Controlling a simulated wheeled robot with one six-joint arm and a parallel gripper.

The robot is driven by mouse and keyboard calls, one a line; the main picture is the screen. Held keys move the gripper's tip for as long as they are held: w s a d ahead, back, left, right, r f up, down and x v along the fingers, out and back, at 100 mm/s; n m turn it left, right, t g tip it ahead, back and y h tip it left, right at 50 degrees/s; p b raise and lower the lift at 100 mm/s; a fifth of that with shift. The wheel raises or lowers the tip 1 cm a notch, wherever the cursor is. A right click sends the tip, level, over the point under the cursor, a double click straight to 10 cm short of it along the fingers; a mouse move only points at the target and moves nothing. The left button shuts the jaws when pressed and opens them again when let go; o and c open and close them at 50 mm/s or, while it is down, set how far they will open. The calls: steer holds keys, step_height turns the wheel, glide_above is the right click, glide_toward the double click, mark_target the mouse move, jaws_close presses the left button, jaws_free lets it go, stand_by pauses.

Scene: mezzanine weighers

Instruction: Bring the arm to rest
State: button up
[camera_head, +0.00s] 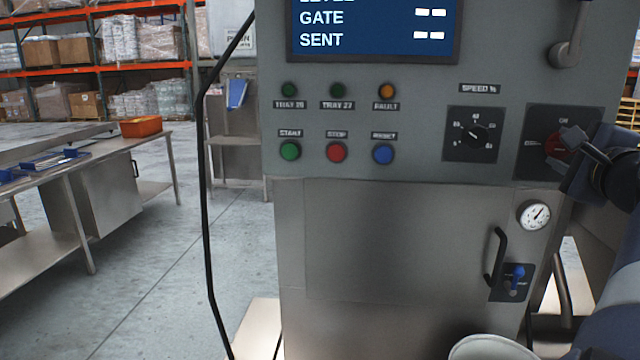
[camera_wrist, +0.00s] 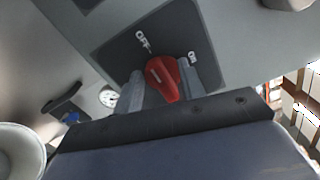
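My gripper (camera_head: 583,146) is at the right of the grey machine cabinet, in front of a red rotary switch (camera_head: 557,147) on a dark plate. In the wrist view the two grey fingers of my gripper (camera_wrist: 161,88) stand apart on either side of the red switch (camera_wrist: 165,76). I cannot tell whether they press on it or only flank it. My arm enters from the right edge in the head view.
The cabinet front (camera_head: 390,235) has a screen (camera_head: 375,28), several lamps and buttons, a speed dial (camera_head: 474,134), a gauge (camera_head: 534,215), and a black handle (camera_head: 496,257) below. A black cable (camera_head: 204,190) hangs at its left. A steel table (camera_head: 95,160) stands beyond open floor.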

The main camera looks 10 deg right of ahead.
steer(key=shift+r+m+p, duration=0.4)
steer(key=shift+m+p, duration=0.7)
steer(key=shift+p, duration=0.15)
steer(key=shift+d+f+m+p, duration=0.1)
steer(key=shift+m+p, duration=0.8)
steer(key=shift+p, duration=0.05)
